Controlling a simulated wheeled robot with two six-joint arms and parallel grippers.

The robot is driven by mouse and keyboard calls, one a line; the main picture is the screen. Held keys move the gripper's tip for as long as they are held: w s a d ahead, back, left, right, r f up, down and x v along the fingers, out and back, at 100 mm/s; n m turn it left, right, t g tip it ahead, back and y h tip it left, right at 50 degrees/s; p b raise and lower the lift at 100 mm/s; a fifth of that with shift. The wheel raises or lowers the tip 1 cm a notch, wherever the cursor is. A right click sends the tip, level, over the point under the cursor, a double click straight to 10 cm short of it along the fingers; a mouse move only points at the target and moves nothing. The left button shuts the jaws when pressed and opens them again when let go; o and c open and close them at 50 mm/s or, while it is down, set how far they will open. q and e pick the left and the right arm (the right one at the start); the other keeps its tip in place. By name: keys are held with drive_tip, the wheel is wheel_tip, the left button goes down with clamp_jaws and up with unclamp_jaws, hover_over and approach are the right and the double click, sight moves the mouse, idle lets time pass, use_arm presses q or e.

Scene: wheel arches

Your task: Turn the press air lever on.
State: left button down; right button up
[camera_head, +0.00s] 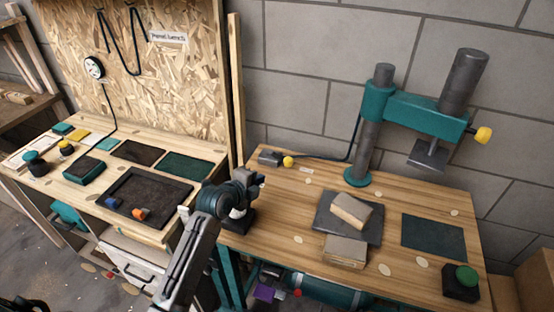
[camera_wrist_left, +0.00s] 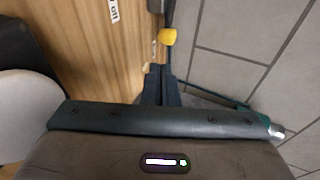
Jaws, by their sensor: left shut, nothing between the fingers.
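The air valve (camera_head: 270,157) sits at the back left of the press table, with a yellow lever knob (camera_head: 288,161) on its right side. A black hose runs from it to the teal press (camera_head: 368,130). The yellow knob also shows in the left wrist view (camera_wrist_left: 168,37), just beyond the fingertips. My left gripper (camera_head: 257,179) is shut and empty, in front of the valve at the table's left edge. In the left wrist view its fingers (camera_wrist_left: 161,84) point toward the knob, seemingly apart from it. My right gripper is not in view.
A small label (camera_wrist_left: 115,12) ending in "off" lies on the wood near the valve. Tan blocks (camera_head: 351,211) rest on and beside a dark plate under the press. A green button box (camera_head: 461,283) stands at the front right. A block wall (camera_head: 310,60) rises close behind.

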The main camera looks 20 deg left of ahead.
use_arm(q)
drive_tip(key=p, duration=0.4)
approach(292, 163)
drive_tip(key=w+f, duration=0.1)
drive_tip(key=w, duration=0.2)
drive_tip(key=w+f, duration=0.1)
drive_tip(key=w, duration=0.1)
drive_tip(key=shift+a+f, duration=0.2)
drive_tip(key=shift+f, duration=0.15)
drive_tip(key=shift+w+d+f+b, duration=0.1)
drive_tip(key=shift+d+f+b, duration=0.05)
drive_tip(key=shift+b, duration=0.3)
drive_tip(key=w+d+b, duration=0.1)
drive_tip(key=w+b, duration=0.1)
drive_tip(key=b, duration=0.2)
drive_tip(key=shift+w+d+f, duration=0.1)
drive_tip(key=shift+d, duration=0.3)
drive_tip(key=shift+w+d+b, duration=0.2)
drive_tip(key=shift+w+b, duration=0.1)
drive_tip(key=shift+b, duration=0.3)
drive_tip(key=shift+r, duration=0.3)
